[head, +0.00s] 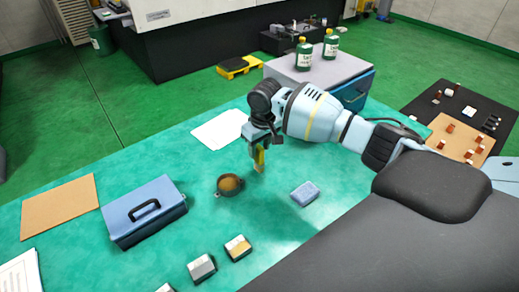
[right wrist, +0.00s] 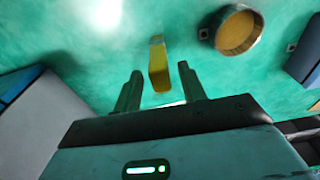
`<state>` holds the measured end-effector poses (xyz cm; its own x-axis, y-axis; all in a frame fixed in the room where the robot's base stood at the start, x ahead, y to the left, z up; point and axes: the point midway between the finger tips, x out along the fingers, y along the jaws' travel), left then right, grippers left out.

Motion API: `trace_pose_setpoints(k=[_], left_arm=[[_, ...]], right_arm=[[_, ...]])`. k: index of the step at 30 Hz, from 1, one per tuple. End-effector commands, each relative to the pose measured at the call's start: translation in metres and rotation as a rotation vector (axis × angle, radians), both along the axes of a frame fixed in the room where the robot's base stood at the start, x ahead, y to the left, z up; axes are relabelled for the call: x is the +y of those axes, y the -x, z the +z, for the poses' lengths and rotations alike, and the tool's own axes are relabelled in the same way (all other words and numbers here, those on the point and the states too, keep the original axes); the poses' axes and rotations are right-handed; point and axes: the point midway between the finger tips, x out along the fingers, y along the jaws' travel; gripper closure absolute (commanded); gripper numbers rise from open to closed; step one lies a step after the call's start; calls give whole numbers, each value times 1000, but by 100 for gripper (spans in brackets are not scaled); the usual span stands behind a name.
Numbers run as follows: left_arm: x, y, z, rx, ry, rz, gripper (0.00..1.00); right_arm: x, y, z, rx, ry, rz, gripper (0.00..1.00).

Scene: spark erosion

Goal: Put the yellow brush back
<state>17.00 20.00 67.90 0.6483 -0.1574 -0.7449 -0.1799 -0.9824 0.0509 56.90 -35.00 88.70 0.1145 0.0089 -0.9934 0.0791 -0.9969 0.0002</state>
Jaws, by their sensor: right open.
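The yellow brush (head: 259,161) shows just below my right gripper (head: 262,145) in the head view, over the green table. In the right wrist view the brush (right wrist: 158,67) lies between the lines of the two fingers, around and beyond their tips. The fingers are apart, with space on both sides of the brush. I cannot tell whether the brush touches the table. A round dark pot (head: 230,186) with a yellow-brown inside stands to the left of the brush; it also shows in the right wrist view (right wrist: 238,30). My left gripper is out of view.
A blue box with a handle (head: 145,212) stands to the left, beside a brown board (head: 60,206). A light blue block (head: 306,193) lies right of the brush. Small blocks (head: 201,268) sit at the front. A drawer cabinet (head: 320,72) with green bottles stands behind my right arm.

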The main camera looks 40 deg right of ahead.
Motion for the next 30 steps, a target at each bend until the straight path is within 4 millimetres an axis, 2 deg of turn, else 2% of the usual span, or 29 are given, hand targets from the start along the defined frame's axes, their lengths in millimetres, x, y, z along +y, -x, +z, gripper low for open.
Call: trace_pose_setpoints(k=[1, 6, 15, 21, 30], left_arm=[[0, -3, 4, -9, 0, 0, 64], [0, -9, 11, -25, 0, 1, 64], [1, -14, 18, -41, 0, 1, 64], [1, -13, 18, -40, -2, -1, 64], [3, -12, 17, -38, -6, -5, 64]], right_arm=[[-1, 0, 13, -7, 0, 0, 59], [0, 4, 49, -9, -1, 0, 59], [-1, 10, 96, -6, -1, -1, 59], [-1, 12, 107, -3, -1, 0, 59], [-1, 12, 107, -1, -1, -1, 59]])
